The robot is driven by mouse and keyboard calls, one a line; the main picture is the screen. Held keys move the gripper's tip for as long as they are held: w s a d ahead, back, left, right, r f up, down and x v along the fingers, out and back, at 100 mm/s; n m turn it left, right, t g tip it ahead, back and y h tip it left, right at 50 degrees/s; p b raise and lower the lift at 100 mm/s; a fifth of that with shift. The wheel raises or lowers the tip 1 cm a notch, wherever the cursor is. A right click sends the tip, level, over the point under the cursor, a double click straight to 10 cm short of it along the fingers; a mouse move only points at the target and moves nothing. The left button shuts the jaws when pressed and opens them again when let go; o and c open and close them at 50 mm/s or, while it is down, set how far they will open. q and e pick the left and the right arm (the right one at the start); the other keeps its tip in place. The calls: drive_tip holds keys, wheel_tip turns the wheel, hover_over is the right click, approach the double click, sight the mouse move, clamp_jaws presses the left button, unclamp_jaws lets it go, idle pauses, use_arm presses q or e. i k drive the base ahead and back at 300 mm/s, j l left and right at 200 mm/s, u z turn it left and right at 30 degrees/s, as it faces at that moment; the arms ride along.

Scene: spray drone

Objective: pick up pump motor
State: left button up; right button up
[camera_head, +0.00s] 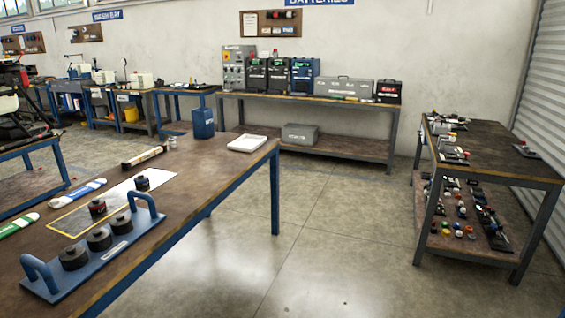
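Several short black cylinders that look like motors are on the workbench (215,172) at the left. Three of them, a near one (73,258), a middle one (99,239) and a far one (121,223), sit in a row on a blue carrier (92,262) with a raised handle at each end. A black cylinder with a reddish band (98,209) stands on a pale yellow-edged sheet (112,203) behind the carrier. Another dark cylinder (142,184) stands at the sheet's far end. I cannot tell which one is the pump motor. Neither gripper is in view.
A white tray (247,144) and a blue container (203,124) stand at the bench's far end. Green (18,225) and blue (82,190) labelled white items lie left. Chargers and boxes fill a back bench (310,98). A parts table (490,150) stands right. The middle floor (320,230) is clear.

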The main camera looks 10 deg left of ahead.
sight(141, 181)
drive_tip(key=i+l+u, duration=0.2)
drive_tip(key=i+u, duration=0.3)
drive_tip(key=i+l+u, duration=1)
